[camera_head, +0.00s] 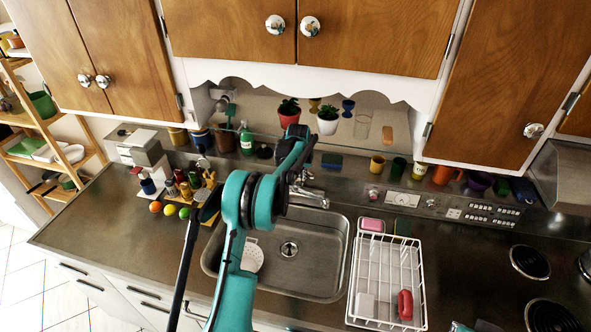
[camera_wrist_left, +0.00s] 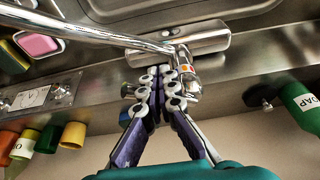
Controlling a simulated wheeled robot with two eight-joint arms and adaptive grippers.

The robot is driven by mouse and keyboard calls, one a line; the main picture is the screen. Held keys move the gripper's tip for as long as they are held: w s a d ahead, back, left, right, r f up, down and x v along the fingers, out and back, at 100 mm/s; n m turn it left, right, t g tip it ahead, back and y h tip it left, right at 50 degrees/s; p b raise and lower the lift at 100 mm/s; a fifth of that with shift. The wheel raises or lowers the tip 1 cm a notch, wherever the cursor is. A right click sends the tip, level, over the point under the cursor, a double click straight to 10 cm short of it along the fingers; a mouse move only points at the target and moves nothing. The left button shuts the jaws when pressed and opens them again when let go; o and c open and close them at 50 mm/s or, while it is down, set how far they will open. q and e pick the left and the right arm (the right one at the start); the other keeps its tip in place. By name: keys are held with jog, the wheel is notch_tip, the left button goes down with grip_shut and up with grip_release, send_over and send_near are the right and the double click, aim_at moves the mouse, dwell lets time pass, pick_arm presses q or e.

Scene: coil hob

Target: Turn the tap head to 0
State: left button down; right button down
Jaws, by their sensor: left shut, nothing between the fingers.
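The chrome tap shows in the left wrist view, with its horizontal body (camera_wrist_left: 205,38) against the steel and a long spout (camera_wrist_left: 95,32) running to the upper left. The tap head (camera_wrist_left: 186,66) is a short chrome part with a red and orange mark. My left gripper (camera_wrist_left: 162,71) is shut and empty, its fingertips close beside the tap head; I cannot tell whether they touch. In the head view, my left arm covers most of the tap, and part of the spout (camera_head: 312,198) shows over the sink.
The steel sink (camera_head: 310,277) lies under the tap. A white dish rack (camera_head: 362,300) holding a red item stands to its right. A green soap bottle (camera_wrist_left: 303,105) and several coloured cups (camera_wrist_left: 74,135) flank the tap. A shelf with potted plants (camera_head: 328,122) is above.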

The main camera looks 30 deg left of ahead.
pick_arm(q)
jog(key=shift+s, duration=0.1)
notch_tip(320, 180, up, 8)
jog(key=p, duration=0.3)
jog(key=shift+s+a, duration=0.3)
jog(key=shift+s, duration=0.15)
dwell(0.5)
